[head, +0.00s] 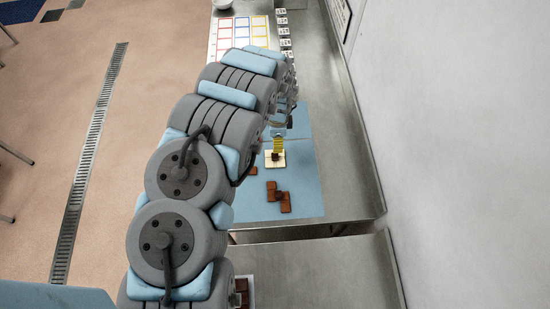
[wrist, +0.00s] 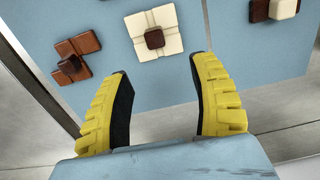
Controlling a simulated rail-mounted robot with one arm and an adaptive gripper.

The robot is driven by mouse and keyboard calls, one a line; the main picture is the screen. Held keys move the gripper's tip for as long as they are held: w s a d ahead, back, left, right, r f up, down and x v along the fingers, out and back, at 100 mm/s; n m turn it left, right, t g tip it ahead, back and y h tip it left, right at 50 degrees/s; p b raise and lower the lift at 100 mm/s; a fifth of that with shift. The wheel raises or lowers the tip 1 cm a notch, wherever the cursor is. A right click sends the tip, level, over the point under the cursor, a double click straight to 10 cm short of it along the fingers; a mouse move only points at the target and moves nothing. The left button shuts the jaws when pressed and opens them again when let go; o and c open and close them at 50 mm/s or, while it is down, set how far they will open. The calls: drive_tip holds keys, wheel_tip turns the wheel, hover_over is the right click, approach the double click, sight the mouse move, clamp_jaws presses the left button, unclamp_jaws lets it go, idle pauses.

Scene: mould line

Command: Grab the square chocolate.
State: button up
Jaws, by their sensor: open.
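A small dark square chocolate (wrist: 155,39) sits on top of a cream square slab (wrist: 140,22) made of several pieces, at the top centre of the wrist view. In the head view the cream slab (head: 267,162) lies on the blue mat just in front of the yellow fingers. My gripper (wrist: 163,70) is open and empty, its two yellow fingers spread below the slab in the wrist view. The gripper also shows in the head view (head: 279,147), partly hidden by my arm. How high the fingertips are above the mat is hard to tell.
Brown chocolate pieces (wrist: 79,50), one stacked on top, lie left of the slab in the wrist view; they also show in the head view (head: 285,204). The blue mat (wrist: 220,32) is otherwise clear there.

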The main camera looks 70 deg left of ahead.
sight(276, 155)
drive_tip(key=shift+f+p, duration=0.45)
drive_tip(key=shift+f, duration=2.3)
drive_tip(key=shift+s+d+f+p, duration=0.2)
drive_tip(key=shift+f+p, duration=0.1)
drive_tip(key=shift+f, duration=0.35)
drive_tip(key=shift+d+f+p, duration=0.1)
drive_tip(key=shift+f+p, duration=0.35)
drive_tip(key=shift+f, duration=1.45)
clamp_jaws()
